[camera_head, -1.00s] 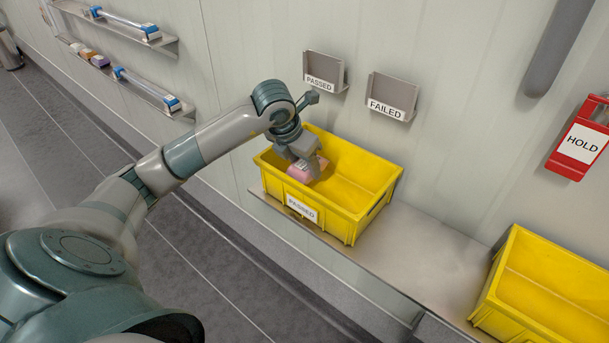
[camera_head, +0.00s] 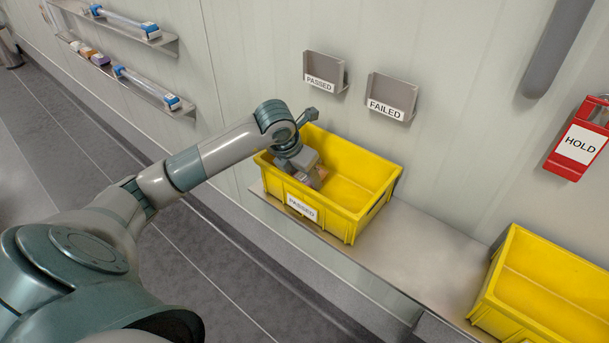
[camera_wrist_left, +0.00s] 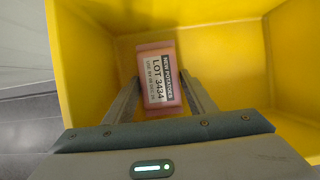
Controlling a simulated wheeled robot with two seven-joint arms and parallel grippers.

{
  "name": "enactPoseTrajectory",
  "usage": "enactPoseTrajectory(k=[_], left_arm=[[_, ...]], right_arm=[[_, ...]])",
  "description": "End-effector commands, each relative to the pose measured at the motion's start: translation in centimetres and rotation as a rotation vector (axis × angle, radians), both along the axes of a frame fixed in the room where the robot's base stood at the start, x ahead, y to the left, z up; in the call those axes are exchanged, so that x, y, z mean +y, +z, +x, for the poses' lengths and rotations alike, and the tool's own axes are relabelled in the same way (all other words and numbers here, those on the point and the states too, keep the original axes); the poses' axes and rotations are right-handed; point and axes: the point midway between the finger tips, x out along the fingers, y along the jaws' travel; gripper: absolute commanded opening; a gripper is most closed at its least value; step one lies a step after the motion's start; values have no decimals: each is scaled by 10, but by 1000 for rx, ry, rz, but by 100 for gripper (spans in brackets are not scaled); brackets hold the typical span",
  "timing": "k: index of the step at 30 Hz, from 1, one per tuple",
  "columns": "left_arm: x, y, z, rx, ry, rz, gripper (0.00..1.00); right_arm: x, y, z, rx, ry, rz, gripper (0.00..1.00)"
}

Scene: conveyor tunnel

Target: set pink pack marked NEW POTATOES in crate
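The pink pack marked NEW POTATOES (camera_wrist_left: 160,78) lies between the two fingers of my left gripper (camera_wrist_left: 161,78) in the left wrist view, its white LOT label facing the camera. The fingertips meet its two sides, so the gripper is shut on it. In the head view my left gripper (camera_head: 314,178) reaches down inside the yellow crate labelled PASSED (camera_head: 350,210), near its left end, and the pack is mostly hidden there. The pack is low in the crate; whether it touches the floor I cannot tell. My right gripper is not in view.
A second yellow crate (camera_head: 560,260) stands at the right on the same metal shelf (camera_head: 425,250). Wall holders marked PASSED (camera_head: 323,75) and FAILED (camera_head: 392,98) hang behind the crate. A red HOLD holder (camera_head: 578,140) is at far right. The crate's right half is empty.

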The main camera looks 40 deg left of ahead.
Motion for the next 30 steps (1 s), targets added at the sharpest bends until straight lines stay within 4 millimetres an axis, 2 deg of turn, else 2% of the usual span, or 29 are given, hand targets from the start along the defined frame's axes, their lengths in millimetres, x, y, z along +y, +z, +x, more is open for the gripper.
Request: enactPoseTrajectory(k=[17, 23, 30], left_arm=[[0, 6, -1, -2, 0, 0, 64], [2, 29, -11, -3, -1, 1, 64], [3, 70, -27, -5, -1, 1, 64]], right_arm=[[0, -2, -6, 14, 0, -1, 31], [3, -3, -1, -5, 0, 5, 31], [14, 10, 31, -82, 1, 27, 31]])
